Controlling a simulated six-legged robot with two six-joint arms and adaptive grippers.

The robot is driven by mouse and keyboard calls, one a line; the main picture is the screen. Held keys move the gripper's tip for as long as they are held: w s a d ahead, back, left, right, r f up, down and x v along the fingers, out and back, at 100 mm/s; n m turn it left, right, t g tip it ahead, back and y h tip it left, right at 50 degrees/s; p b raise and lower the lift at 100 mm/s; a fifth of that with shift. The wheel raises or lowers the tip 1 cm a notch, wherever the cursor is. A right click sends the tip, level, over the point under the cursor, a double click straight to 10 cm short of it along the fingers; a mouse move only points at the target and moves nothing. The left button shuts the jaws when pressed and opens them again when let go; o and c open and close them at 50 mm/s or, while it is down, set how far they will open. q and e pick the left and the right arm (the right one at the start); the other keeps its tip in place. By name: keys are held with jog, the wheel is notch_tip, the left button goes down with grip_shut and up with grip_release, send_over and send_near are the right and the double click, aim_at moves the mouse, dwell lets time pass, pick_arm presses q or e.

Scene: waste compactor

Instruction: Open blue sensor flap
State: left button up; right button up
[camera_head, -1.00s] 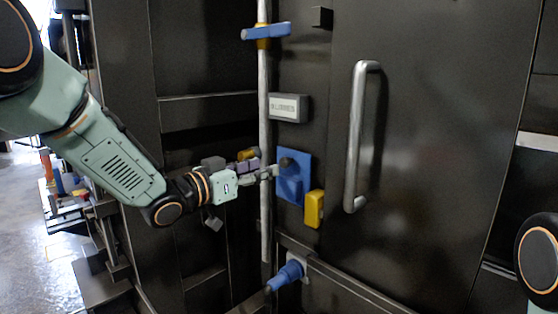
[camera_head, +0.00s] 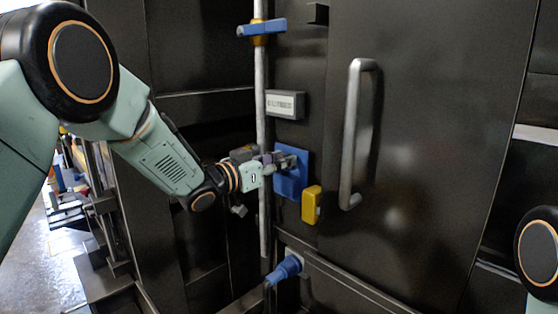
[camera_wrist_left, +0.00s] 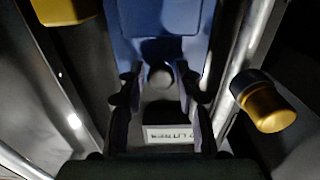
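The blue sensor flap (camera_head: 291,184) is a flat blue plate on the dark compactor front, left of the large handle. It also fills the top middle of the left wrist view (camera_wrist_left: 165,20). A round dark knob (camera_wrist_left: 160,77) sits at the flap. My left gripper (camera_head: 288,160) is in front of the flap's upper part and hides some of it. In the left wrist view its two fingers (camera_wrist_left: 160,85) are apart, one on each side of the knob, with a gap showing on both sides. My right gripper is out of view.
A yellow box (camera_head: 311,205) sits right of the flap. A grey label box (camera_head: 286,104) is above it. A vertical metal pipe (camera_head: 262,215) with a blue lever (camera_head: 260,28) runs at left. A long metal handle (camera_head: 352,135) is at right. A blue connector (camera_head: 285,269) is below.

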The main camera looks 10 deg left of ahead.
pick_arm(q)
jog(key=shift+c, duration=0.7)
jog(key=shift+s+a+r, duration=0.1)
jog(key=shift+s+a, duration=0.05)
jog(key=shift+a, duration=0.05)
jog(key=c, duration=0.5)
grip_shut()
jog(key=shift+r, duration=0.15)
